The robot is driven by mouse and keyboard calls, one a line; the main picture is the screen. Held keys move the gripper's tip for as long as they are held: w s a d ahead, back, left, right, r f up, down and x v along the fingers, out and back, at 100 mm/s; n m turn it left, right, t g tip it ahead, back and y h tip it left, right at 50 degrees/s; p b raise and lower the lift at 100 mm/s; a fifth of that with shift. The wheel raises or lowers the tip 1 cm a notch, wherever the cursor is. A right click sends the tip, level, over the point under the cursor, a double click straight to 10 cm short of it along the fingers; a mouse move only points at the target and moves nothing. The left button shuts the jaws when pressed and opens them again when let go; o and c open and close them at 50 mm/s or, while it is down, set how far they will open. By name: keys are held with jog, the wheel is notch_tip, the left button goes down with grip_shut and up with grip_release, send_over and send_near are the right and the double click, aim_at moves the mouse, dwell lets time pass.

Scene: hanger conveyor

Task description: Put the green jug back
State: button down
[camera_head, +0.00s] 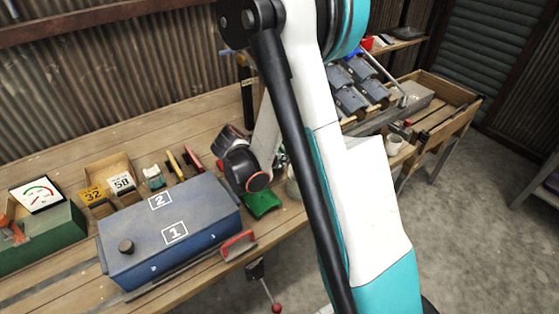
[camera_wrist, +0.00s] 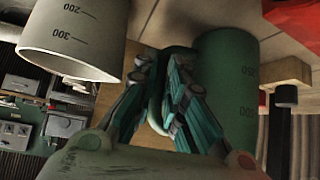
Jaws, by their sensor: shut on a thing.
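The green jug (camera_wrist: 225,80) fills the right middle of the wrist view, with measuring marks on its side. My gripper (camera_wrist: 162,88) is shut on the jug's handle, with a teal finger on either side of it. In the head view a green shape (camera_head: 262,204) shows just below my wrist, at the table's front; I cannot tell whether it is the jug. My fingers are hidden there. A pale grey jug (camera_wrist: 72,35) with marks stands to the left in the wrist view, apart from the green jug.
A blue box (camera_head: 170,240) marked 1 and 2, with a red handle (camera_head: 238,245), lies left of my wrist on the wooden table (camera_head: 125,140). Number cards, small tools and a green gauge box (camera_head: 42,240) stand further left. Grey motor-like parts (camera_head: 352,98) lie behind my arm.

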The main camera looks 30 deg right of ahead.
jog(key=c, duration=1.7)
grip_release()
jog(key=shift+f, duration=0.1)
jog(key=shift+o, duration=0.2)
jog(key=p+v, duration=0.4)
jog(key=v, duration=0.8)
jog(key=s+a+r+n+t+y, duration=0.2)
jog(key=s+a+r+n+y, duration=0.2)
jog(key=s+r+n, duration=0.3)
jog(key=s+a+r+n+t+y, duration=0.3)
jog(key=s+a+r+n+y, duration=0.1)
jog(key=s+r+n, duration=0.4)
jog(key=s+a, duration=0.1)
jog(key=s, duration=0.1)
jog(key=shift+s+a+y, duration=0.3)
jog(key=shift+y, duration=0.1)
